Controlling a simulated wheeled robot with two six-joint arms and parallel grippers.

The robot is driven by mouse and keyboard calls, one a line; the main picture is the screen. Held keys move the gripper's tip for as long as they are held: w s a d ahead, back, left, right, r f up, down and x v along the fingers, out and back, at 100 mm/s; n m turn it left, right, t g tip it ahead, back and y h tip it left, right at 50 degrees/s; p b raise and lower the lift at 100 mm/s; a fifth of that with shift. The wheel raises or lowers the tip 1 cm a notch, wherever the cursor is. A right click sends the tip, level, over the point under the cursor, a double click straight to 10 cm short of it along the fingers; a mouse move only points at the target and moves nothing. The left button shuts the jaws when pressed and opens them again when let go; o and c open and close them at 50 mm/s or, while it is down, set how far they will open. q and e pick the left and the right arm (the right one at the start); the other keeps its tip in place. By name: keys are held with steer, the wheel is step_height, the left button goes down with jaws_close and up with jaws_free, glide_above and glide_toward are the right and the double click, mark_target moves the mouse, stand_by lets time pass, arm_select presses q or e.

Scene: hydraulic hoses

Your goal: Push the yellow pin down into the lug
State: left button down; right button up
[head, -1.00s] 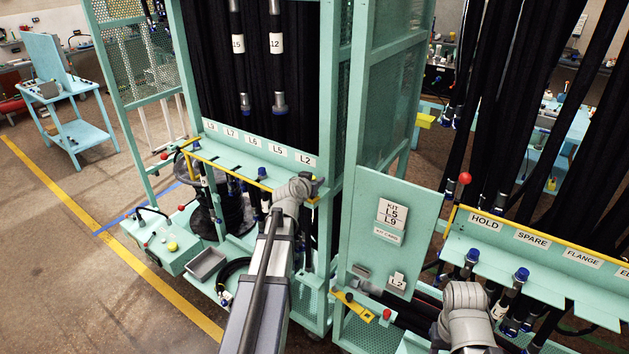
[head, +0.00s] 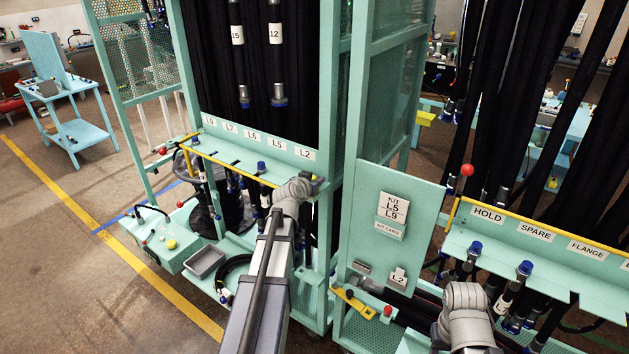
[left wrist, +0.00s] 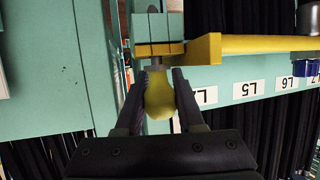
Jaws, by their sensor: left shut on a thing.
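The yellow pin's rounded head (left wrist: 159,98) is between the fingers of my left gripper (left wrist: 158,103) in the left wrist view, and the gripper is shut on it. A short grey shank shows between the head and the lug (left wrist: 172,47), at the end of the yellow bar. A grey tip shows beyond it. The head stands apart from the lug; how deep the shank sits is unclear. In the head view, my left gripper (head: 313,184) is at the right end of the rack's yellow bar, hiding the pin. My right arm shows at lower right, but its gripper is not visible.
The yellow bar (head: 232,164) runs along the labelled shelf (head: 262,150), with hose ends below it. The kit panel (head: 388,216) stands right of my left arm. Another labelled rack (head: 533,252) with black hoses stands farther right. Open floor lies at left.

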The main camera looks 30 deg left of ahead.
arm_select(q)
steer(key=shift+c, duration=2.2)
jaws_free()
steer(key=shift+s+d+f, duration=0.15)
steer(key=shift+d, duration=0.05)
steer(key=shift+a+f, duration=0.15)
steer(key=shift+a, duration=0.2)
steer(key=shift+s+d+r, duration=0.1)
steer(key=shift+d+r, duration=0.1)
steer(key=shift+r, duration=0.05)
steer(key=a+p+v, duration=0.1)
steer(key=p+v, duration=0.1)
steer(key=v, duration=0.5)
steer(key=shift+s+d+p, duration=0.15)
steer(key=shift+d+p, duration=0.2)
steer(key=shift+p, duration=0.05)
steer(key=shift+f, duration=0.1)
